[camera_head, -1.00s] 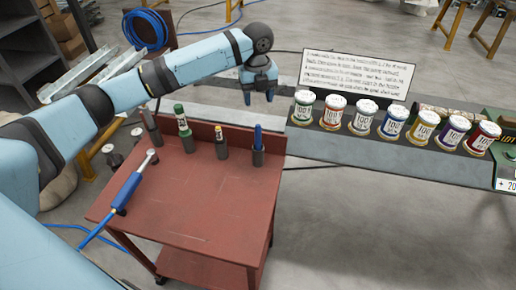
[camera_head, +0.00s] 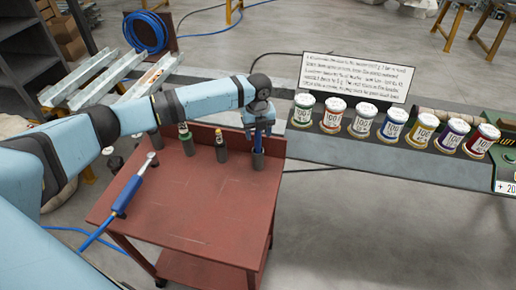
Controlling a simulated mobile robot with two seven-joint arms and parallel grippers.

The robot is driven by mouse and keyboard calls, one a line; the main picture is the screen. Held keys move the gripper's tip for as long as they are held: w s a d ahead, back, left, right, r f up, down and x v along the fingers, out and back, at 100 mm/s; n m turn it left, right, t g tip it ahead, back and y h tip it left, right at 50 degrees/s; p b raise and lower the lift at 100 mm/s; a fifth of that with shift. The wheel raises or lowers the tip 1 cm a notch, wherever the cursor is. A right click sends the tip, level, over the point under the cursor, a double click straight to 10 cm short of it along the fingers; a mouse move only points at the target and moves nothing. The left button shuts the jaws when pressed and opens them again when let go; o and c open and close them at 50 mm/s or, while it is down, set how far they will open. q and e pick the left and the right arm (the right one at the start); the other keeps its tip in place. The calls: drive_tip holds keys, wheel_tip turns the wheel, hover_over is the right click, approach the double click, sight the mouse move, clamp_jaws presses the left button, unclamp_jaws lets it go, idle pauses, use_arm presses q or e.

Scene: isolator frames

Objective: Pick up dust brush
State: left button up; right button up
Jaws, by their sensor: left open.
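My left gripper (camera_head: 258,126) points down over the far right corner of the red cart (camera_head: 190,215). It is open, with its fingers at the upper part of a blue-handled tool (camera_head: 258,142), which may be the dust brush. The tool stands upright in a dark round holder (camera_head: 258,160). The fingers hide its top, and I cannot tell whether they touch it. My right gripper is not in view.
A green tool (camera_head: 186,138) and a yellow-tipped tool (camera_head: 220,143) stand in holders to the left. A blue hose-fed tool (camera_head: 128,192) lies at the cart's left edge. Several labelled jars (camera_head: 362,120) line the grey bench. The cart's front is clear.

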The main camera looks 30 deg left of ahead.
use_arm(q)
drive_tip(key=shift+f, duration=0.4)
drive_tip(key=shift+c, duration=0.2)
clamp_jaws()
drive_tip(key=shift+r, duration=0.15)
